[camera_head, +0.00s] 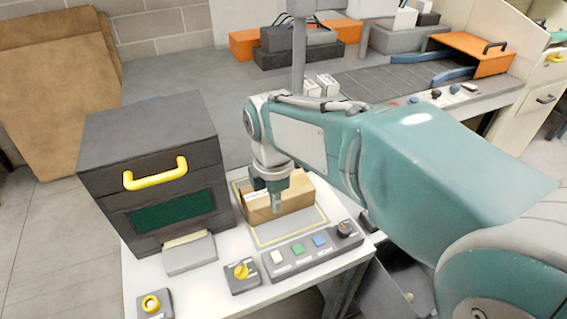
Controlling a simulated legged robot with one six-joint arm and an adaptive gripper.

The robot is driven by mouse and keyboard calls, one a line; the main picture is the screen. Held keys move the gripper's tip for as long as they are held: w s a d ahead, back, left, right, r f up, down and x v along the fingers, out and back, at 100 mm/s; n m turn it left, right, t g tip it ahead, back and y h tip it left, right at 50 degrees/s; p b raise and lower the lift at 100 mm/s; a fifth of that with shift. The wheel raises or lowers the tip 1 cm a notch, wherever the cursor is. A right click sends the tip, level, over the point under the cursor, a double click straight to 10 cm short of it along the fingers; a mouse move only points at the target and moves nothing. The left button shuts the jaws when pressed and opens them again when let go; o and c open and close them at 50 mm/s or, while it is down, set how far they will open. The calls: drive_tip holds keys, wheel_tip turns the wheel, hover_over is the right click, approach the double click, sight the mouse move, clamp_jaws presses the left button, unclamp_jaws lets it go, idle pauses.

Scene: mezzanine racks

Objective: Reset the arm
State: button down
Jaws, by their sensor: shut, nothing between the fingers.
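My arm comes in from the right and reaches over the white table. My gripper (276,207) points down at the arm's end, in front of a brown cardboard box (298,198). The gripper is shut with nothing in it. The box lies inside a yellow outlined area (262,239) on the table, and the gripper hides part of it. I cannot tell whether the gripper touches the box.
A dark cabinet (150,140) with a yellow handle (155,173) stands left of the gripper. A conveyor (385,84) and orange cases (244,43) are behind.

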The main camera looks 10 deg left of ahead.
drive_tip(key=shift+a, duration=0.1)
drive_tip(key=s+d+r+m+t, duration=0.2)
drive_tip(key=s+d+m, duration=0.3)
drive_tip(key=d+m, duration=0.6)
drive_tip(key=s+d+r+m+t, duration=0.1)
drive_tip(key=s+d+m+t, duration=0.3)
drive_tip(key=d+m, duration=0.6)
drive_tip(key=s+m, duration=0.2)
drive_tip(key=shift+d+r+m, duration=0.35)
drive_tip(key=shift+m, duration=0.05)
drive_tip(key=c, duration=0.5)
unclamp_jaws()
drive_tip(key=shift+d, duration=0.25)
drive_tip(key=n+g, duration=0.6)
approach(274, 252)
wheel_tip(274, 252, down, 9)
drive_tip(key=shift+s+d+r, duration=0.1)
drive_tip(key=shift+s, duration=0.05)
